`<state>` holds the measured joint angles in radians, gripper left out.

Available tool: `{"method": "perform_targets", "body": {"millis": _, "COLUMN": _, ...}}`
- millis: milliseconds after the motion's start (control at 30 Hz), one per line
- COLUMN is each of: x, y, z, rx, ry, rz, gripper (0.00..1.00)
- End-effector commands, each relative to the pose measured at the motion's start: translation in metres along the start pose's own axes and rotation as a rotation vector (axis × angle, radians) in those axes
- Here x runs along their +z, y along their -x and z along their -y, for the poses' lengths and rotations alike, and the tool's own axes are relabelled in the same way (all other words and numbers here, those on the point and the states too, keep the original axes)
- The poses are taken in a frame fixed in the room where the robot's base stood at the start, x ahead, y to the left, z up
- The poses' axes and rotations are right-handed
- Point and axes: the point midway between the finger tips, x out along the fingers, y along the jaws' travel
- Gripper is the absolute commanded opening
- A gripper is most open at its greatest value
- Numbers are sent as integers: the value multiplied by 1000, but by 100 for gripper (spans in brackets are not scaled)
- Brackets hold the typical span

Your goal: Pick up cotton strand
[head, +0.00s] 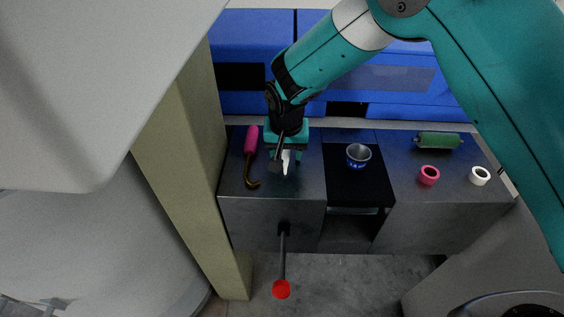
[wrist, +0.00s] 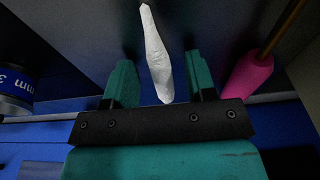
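The cotton strand is a white, tapered piece (head: 286,164) at the left part of the dark metal bench top (head: 308,185). In the wrist view the strand (wrist: 157,52) runs lengthwise between the two teal fingers, with a gap on each side. My gripper (head: 287,152) points down over the strand and hides part of it in the head view. In the wrist view my gripper (wrist: 161,80) is open, its fingers on both sides of the strand's near end. I cannot tell how high the fingertips are above the bench.
A pink-handled hook tool (head: 251,140) lies close left of my gripper. A blue and grey cup (head: 358,155) stands to the right on a black panel. Farther right are a pink ring (head: 429,175), a white ring (head: 480,176) and a green roller (head: 438,140). A red-knobbed lever (head: 281,289) juts out in front.

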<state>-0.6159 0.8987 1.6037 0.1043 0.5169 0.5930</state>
Motion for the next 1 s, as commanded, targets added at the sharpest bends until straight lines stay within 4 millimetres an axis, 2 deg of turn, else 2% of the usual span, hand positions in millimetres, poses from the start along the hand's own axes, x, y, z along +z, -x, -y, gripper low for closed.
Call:
{"method": "perform_targets", "body": {"millis": 33, "x": 0, "y": 0, "z": 0, "rx": 0, "ry": 0, "rz": 0, "gripper": 39}}
{"method": "perform_targets", "body": {"millis": 200, "x": 0, "y": 0, "z": 0, "rx": 0, "ry": 0, "rz": 0, "gripper": 2}}
{"method": "perform_targets", "body": {"millis": 533, "x": 0, "y": 1, "z": 0, "rx": 0, "ry": 0, "rz": 0, "gripper": 1}}
{"method": "perform_targets", "body": {"millis": 633, "x": -2, "y": 8, "z": 0, "rx": -2, "ry": 0, "rz": -3, "gripper": 1}}
{"method": "perform_targets", "body": {"millis": 1000, "x": -12, "y": 78, "z": 0, "rx": -3, "ry": -1, "rz": -4, "gripper": 1}}
